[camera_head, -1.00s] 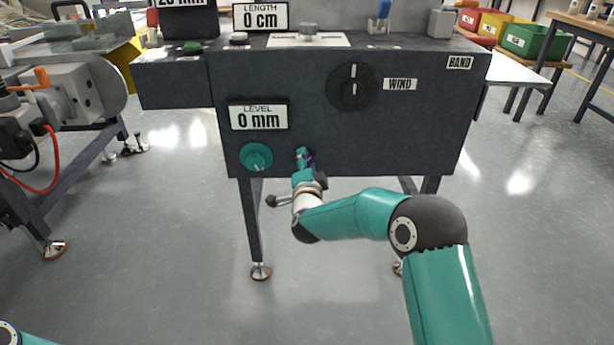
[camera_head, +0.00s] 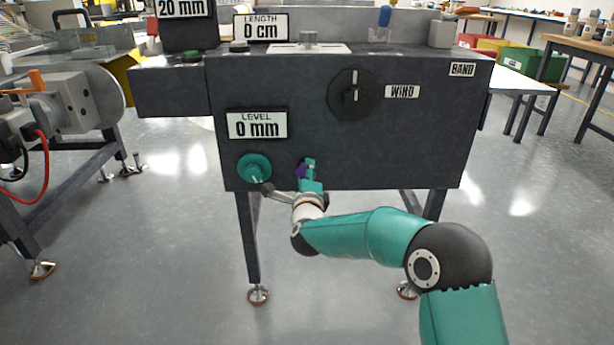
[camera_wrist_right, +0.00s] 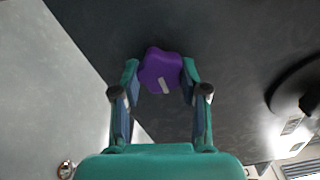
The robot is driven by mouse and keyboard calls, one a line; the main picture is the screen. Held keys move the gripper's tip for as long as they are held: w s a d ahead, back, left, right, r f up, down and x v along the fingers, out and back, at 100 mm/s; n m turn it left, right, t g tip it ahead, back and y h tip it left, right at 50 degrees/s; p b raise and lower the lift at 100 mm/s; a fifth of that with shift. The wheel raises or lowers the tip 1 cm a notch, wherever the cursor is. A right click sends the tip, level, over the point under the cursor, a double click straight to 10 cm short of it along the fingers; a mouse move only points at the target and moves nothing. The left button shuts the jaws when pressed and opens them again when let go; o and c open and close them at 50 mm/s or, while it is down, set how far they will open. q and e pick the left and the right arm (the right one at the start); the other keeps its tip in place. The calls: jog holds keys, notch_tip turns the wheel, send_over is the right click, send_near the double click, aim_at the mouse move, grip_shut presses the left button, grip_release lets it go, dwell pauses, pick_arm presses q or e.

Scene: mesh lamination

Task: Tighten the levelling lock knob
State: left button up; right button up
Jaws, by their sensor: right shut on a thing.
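The levelling lock knob is a small purple lobed knob (camera_head: 301,171) with a white mark, low on the front of the dark machine. In the right wrist view the purple knob (camera_wrist_right: 158,68) sits between the two fingertips. My right gripper (camera_head: 307,171) is shut on it, with one finger on each side (camera_wrist_right: 161,78). In the head view the gripper and wrist partly hide the knob. My left gripper is out of view.
A teal level dial (camera_head: 254,168) is close left of the knob, under the level display (camera_head: 257,125) reading 0 mm. A large black wind dial (camera_head: 353,95) is above right. Grey machinery (camera_head: 70,105) stands at the left. The floor in front is open.

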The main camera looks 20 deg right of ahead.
jog(key=shift+d+f+m, duration=0.25)
jog(key=shift+f+m, duration=0.05)
jog(key=o, duration=1.1)
jog(key=shift+o, duration=0.2)
jog(key=shift+a+r, duration=0.1)
jog(key=v, duration=1.2)
